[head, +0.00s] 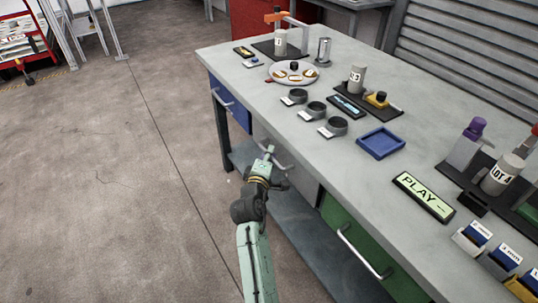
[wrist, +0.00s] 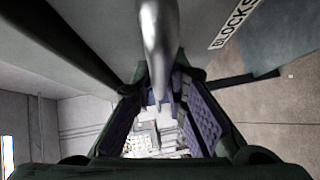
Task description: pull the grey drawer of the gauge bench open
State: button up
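The gauge bench (head: 228,52) has a grey drawer (head: 301,184) in its front, between a blue and a green drawer. The grey drawer looks shut in the head view, partly hidden by my arm. Its metal handle (head: 284,163) sticks out at my gripper (head: 267,155). In the wrist view the handle (wrist: 158,45) comes down from the top and its lower end lies between the two fingers of my gripper (wrist: 160,85). The purple pads stand apart with a gap between them, so my gripper looks open around the handle. Contact with the handle cannot be told.
The blue drawer (head: 231,104) is further back and the green drawer (head: 355,237) is nearer, each with a handle.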

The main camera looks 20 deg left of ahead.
grip_shut()
dwell(0.3)
jog(key=shift+s, duration=0.1)
jog(key=s+a+b, duration=0.2)
jog(key=s+a, duration=1.4)
jog(key=s, duration=0.4)
jog(key=shift+s+a, duration=0.15)
jog(key=shift+s, duration=0.2)
jog(key=o, duration=0.5)
grip_release()
jog(key=shift+s, duration=0.15)
jog(key=s+d+r, duration=0.1)
jog(key=s, duration=1)
jog(key=shift+s+d+r, duration=0.25)
jog(key=shift+d+r, duration=0.05)
